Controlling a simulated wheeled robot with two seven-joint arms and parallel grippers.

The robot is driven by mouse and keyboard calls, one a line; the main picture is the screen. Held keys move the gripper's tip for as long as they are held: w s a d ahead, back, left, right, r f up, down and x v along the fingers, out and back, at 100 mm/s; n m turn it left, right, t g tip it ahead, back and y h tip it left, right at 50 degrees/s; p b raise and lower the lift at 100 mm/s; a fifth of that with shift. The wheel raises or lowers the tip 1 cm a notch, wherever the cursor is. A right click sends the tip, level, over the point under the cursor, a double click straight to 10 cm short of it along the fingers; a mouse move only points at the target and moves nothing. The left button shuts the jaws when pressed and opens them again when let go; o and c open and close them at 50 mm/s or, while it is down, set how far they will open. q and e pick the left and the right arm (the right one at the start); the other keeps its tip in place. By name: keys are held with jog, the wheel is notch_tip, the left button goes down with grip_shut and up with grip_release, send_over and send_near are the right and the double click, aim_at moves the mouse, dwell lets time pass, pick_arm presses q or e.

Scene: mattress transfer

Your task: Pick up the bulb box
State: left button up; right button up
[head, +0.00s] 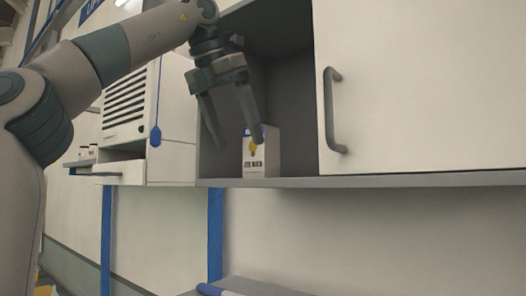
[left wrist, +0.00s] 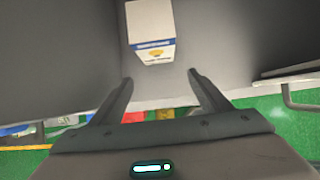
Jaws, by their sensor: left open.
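The bulb box (head: 262,162) is a small white carton with a yellow bulb picture and a blue band. It stands upright on the floor of the open cabinet compartment, near the front edge. In the left wrist view the box (left wrist: 151,22) lies beyond the fingertips, roughly in line with the gap between them. My left gripper (head: 237,142) is open and empty at the compartment opening, pointing down; one finger overlaps the top of the box in the head view. The left wrist view shows both fingers (left wrist: 160,78) spread, with a gap to the box. My right gripper is not in view.
The grey cabinet shelf edge (head: 400,182) runs below the box. A closed white door with a grey handle (head: 330,110) is on the right. A white vented unit (head: 126,108) stands on the left. Dark compartment walls enclose the box.

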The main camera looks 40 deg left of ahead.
aim_at(267, 156)
pick_arm(q)
jog(key=w+p, duration=0.1)
jog(key=w, duration=0.1)
jog(key=w+p, duration=0.1)
jog(key=w, duration=0.1)
jog(key=w+p, duration=0.1)
jog(key=w, duration=0.2)
jog(key=shift+a+r, duration=0.15)
jog(key=shift+a, duration=0.25)
jog(key=shift+w, duration=0.2)
jog(key=shift+s, duration=0.1)
jog(key=shift+s, duration=0.1)
jog(key=shift+w, duration=0.2)
jog(key=x, duration=0.2)
jog(key=p+x, duration=0.1)
jog(key=x, duration=0.2)
jog(key=shift+w+a+r, duration=0.15)
jog(key=shift+w+r, duration=0.1)
jog(key=shift+w, duration=0.05)
jog(key=shift+w+f, duration=0.1)
jog(key=shift+f, duration=0.25)
